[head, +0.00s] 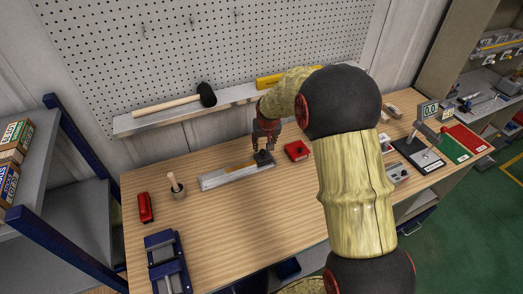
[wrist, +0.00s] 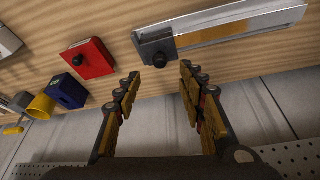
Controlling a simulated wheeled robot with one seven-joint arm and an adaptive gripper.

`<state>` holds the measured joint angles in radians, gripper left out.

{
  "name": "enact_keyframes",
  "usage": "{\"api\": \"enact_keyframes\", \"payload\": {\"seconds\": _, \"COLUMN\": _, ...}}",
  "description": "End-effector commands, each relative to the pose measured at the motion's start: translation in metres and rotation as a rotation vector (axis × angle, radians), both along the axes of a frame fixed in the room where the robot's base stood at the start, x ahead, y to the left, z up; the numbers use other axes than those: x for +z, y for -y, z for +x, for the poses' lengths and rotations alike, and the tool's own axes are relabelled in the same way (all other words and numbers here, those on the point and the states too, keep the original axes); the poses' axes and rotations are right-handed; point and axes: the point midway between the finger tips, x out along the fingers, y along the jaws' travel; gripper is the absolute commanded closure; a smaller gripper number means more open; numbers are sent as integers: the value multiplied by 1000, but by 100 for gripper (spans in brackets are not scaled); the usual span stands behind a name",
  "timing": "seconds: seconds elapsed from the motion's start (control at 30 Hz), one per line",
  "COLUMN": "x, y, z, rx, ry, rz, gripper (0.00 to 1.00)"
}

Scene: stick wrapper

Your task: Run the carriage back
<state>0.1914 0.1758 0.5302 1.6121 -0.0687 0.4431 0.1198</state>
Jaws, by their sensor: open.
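The carriage (wrist: 150,44) is a grey block with a round black knob on its side. In the wrist view it sits at the left end of a long pale metal rail (wrist: 262,24). In the head view the dark carriage (head: 264,158) is at the right end of the rail (head: 212,180) on the bench. My gripper (wrist: 161,73) is open and empty, its two fingertips spread just below the carriage and knob in the wrist view. In the head view my gripper (head: 265,142) hangs just above the carriage; whether they touch cannot be told.
A red box (head: 297,150) with a black knob stands right of the carriage; it also shows in the wrist view (wrist: 90,58). A pot with a wooden handle (head: 178,190) and a blue fixture (head: 167,263) are left. A mallet (head: 190,98) lies on the back ledge.

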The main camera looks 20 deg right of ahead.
Motion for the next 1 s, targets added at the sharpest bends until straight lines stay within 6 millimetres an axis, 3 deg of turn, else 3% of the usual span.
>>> {"api": "enact_keyframes", "payload": {"seconds": 0.6, "x": -67, "y": 7, "z": 28, "rx": -9, "ry": 11, "rz": 3, "gripper": 60}}
{"api": "enact_keyframes", "payload": {"seconds": 1.0, "x": -72, "y": 8, "z": 30, "rx": -9, "ry": 12, "rz": 3, "gripper": 61}}
